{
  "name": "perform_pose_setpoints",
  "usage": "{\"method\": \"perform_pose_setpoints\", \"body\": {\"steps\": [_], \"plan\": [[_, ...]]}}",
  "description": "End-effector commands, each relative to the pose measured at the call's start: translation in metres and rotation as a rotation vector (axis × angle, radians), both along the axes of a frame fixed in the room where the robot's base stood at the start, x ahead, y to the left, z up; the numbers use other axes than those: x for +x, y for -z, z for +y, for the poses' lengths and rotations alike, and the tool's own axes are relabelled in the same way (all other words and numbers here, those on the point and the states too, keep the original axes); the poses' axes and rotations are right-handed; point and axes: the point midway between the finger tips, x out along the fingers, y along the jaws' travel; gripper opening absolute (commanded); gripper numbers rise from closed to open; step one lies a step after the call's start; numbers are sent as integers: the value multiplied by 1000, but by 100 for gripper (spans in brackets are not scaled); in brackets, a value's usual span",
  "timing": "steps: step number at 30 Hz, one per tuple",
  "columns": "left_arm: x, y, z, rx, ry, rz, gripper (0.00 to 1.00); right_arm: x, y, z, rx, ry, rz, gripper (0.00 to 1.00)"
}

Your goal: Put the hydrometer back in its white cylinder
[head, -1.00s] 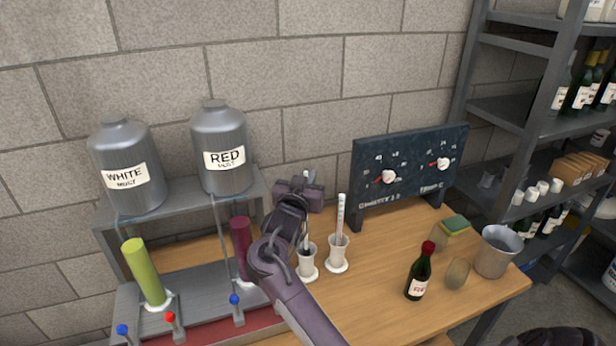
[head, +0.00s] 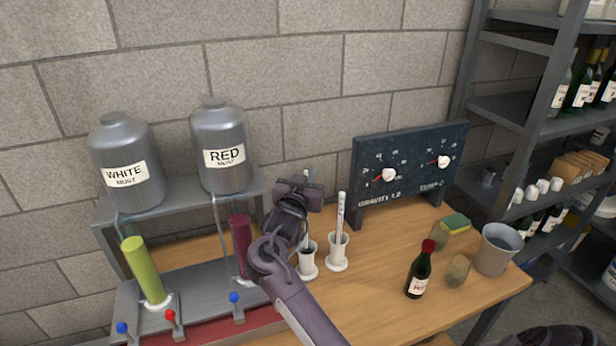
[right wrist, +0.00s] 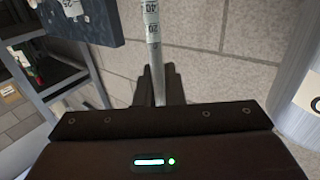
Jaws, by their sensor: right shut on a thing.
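My right gripper (head: 308,188) is shut on a hydrometer, a thin pale glass rod with a printed scale. Its top (head: 307,174) rises just above the jaws, and the scale shows in the right wrist view (right wrist: 153,35). The rod is about upright over a white cylinder (head: 308,266). Its dark lower end is at this cylinder's mouth; I cannot tell how deep it sits. A second white cylinder (head: 338,256) stands close on the right and holds another scaled rod (head: 341,212), slightly tilted.
Left are the grey must stand, a red tube (head: 241,245) and a green tube (head: 147,270). The gauge board (head: 410,170) stands behind on the right. A bottle (head: 419,272), a glass (head: 458,270), a sponge (head: 455,223) and a metal cup (head: 497,250) stand farther right.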

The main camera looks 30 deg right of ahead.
Motion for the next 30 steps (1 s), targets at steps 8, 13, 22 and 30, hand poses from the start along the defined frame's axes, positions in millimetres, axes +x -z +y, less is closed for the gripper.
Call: {"method": "perform_pose_setpoints", "body": {"steps": [8,13,22,30], "plan": [[0,9,0,0,0,0,34,0,13,0,1,0,1,0],[0,13,0,0,0,0,34,0,20,0,1,0,1,0],[0,20,0,0,0,0,34,0,32,0,0,1,0,0],[0,27,0,0,0,0,34,0,43,0,0,0,1,0]]}}
